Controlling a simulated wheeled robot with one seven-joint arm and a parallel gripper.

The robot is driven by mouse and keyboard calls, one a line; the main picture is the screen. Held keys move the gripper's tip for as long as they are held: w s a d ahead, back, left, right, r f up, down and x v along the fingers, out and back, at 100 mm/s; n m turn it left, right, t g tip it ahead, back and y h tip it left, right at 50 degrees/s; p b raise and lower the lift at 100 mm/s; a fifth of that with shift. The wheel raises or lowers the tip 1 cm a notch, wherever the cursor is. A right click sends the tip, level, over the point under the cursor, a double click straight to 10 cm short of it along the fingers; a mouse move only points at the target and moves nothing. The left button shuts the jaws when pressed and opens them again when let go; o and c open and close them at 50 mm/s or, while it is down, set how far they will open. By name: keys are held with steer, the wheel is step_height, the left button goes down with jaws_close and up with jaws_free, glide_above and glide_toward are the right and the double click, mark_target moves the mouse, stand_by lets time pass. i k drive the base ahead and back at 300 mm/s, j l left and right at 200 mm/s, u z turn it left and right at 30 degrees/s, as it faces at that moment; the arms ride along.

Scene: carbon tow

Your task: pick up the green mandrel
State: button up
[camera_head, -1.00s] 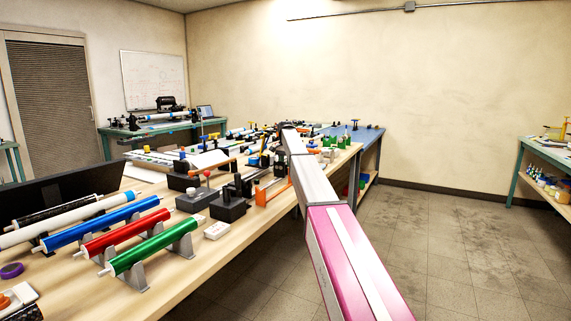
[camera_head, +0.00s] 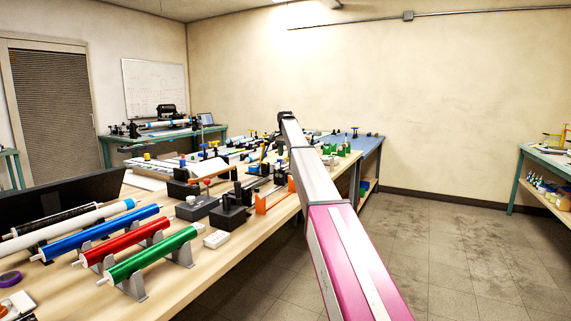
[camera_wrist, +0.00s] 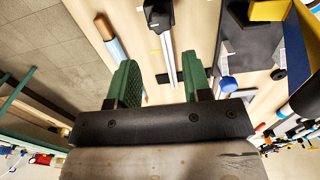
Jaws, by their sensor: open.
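The green mandrel (camera_head: 151,254) lies across two grey stands at the front of the wooden bench, nearest the bench edge, in the head view. A red mandrel (camera_head: 124,241) and a blue mandrel (camera_head: 97,234) lie behind it, roughly parallel. My gripper (camera_wrist: 160,84) is open in the wrist view, its two green fingers apart with nothing held between them. It is over a bench surface with other tools below, and the green mandrel does not show in that view. In the head view my arm reaches away to the far part of the bench, well apart from the green mandrel.
A white tube (camera_head: 72,219) and a black tube lie behind the blue mandrel. A purple tape roll (camera_head: 10,278) is at the left. Black block fixtures (camera_head: 230,214) and an orange bracket (camera_head: 275,196) stand right of the mandrels. The floor at right is clear.

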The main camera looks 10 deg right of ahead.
mark_target(113, 276)
steer(key=k, duration=1)
